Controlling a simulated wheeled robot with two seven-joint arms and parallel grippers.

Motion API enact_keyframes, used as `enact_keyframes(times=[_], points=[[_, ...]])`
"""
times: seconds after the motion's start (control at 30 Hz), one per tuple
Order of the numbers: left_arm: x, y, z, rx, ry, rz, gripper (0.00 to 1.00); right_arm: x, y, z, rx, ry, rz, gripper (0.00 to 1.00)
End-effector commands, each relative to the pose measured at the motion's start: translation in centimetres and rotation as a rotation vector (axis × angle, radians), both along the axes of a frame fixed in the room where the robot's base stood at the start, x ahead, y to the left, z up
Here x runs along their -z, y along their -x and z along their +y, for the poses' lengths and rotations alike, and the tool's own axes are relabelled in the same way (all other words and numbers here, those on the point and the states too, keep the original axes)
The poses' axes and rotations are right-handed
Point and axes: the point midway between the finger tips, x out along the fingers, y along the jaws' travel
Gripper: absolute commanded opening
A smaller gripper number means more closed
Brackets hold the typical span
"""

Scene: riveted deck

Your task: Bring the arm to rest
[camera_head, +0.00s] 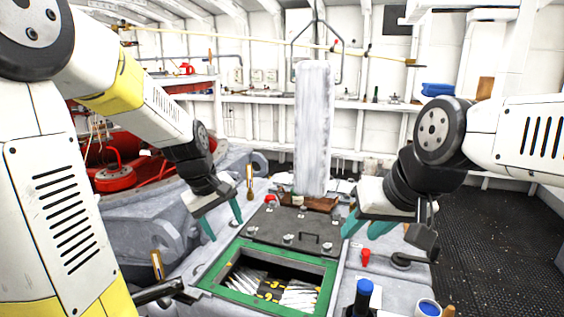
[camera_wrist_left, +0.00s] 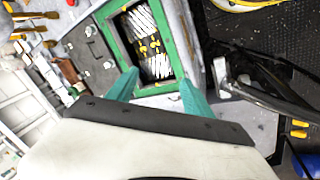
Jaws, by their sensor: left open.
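My left gripper (camera_head: 223,221) is open and empty. In the head view it hangs above the left side of the deck, up and left of the green-framed hatch opening (camera_head: 212,282). In the left wrist view, the two teal fingers of my left gripper (camera_wrist_left: 158,92) are spread apart, with nothing between them. Beyond them the green hatch frame (camera_wrist_left: 112,47) shows. My right gripper (camera_head: 364,229) is at the right of the hatch, its teal fingers pointing down-left and apart, with nothing seen between them.
A dark hatch lid (camera_head: 285,228) lies behind the opening. A tall grey-white post (camera_head: 313,130) stands behind it. A blue-capped cylinder (camera_head: 363,297), a red-topped item (camera_head: 365,257) and a blue-filled cup (camera_head: 429,308) stand at the right. Black floor (camera_head: 490,240) is clear at the far right.

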Motion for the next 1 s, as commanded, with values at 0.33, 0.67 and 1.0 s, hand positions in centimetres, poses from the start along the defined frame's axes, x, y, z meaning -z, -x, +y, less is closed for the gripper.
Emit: enact_keyframes(times=[0.33,0.67,1.0], points=[[-8.5,10.8,-0.2,0.396,-0.125,-0.270,0.60,0.0,0.0,0.0,0.000,0.000,0.000,0.36],[-9.8,15.8,-0.2,0.576,-0.237,-0.378,0.60,0.0,0.0,0.0,0.000,0.000,0.000,0.36],[-9.8,15.9,-0.2,0.581,-0.240,-0.381,0.60,0.0,0.0,0.0,0.000,0.000,0.000,0.36]])
